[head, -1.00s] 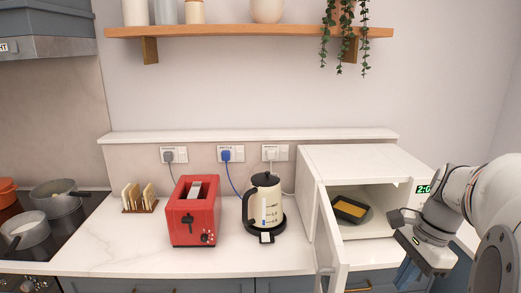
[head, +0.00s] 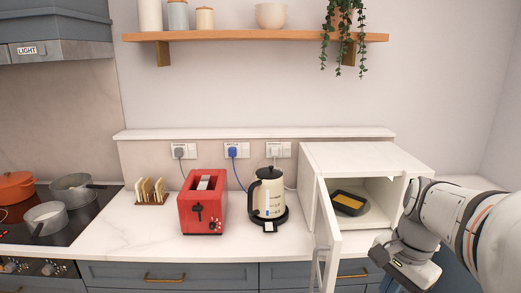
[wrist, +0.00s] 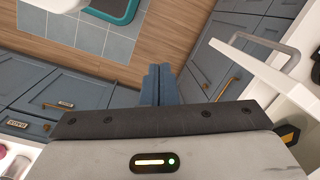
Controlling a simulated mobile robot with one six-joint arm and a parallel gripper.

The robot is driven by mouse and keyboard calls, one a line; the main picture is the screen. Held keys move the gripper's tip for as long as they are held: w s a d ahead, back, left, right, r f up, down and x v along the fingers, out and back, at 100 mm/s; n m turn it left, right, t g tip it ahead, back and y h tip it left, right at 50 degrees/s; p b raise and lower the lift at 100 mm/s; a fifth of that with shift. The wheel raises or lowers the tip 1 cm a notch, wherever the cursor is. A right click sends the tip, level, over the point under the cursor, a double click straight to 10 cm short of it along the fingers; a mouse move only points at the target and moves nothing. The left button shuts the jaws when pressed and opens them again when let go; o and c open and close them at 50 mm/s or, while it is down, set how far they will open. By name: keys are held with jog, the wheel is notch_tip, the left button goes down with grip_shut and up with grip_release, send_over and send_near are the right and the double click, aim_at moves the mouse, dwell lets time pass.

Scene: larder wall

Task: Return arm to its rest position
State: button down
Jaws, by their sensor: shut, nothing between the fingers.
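My gripper (wrist: 159,84) shows in the wrist view as two blue fingers pressed together, with nothing between them. It points down toward the wooden floor (wrist: 185,40), in front of the blue cabinets (wrist: 80,75). In the head view my arm comes in from the right edge, and the wrist hangs in front of the right side of the white microwave (head: 365,158). The fingers are mostly out of view there, at the bottom edge. The microwave is open, and a dark dish (head: 348,203) with yellow food lies inside it.
The open microwave door (head: 328,235) juts forward, left of my wrist; it also shows in the wrist view (wrist: 262,72). A kettle (head: 268,195), a red toaster (head: 201,212) and a toast rack (head: 151,192) stand on the counter. Pans (head: 75,187) sit on the hob at left.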

jog(key=s+a+f+n+t+h, duration=0.1)
jog(key=s+a+f+n+t, duration=0.1)
jog(key=s+a+n, duration=0.3)
jog(key=a+n+t, duration=0.1)
jog(key=a+n, duration=0.3)
jog(key=n, duration=0.3)
jog(key=shift+f+h, duration=0.15)
jog(key=shift+h, duration=0.15)
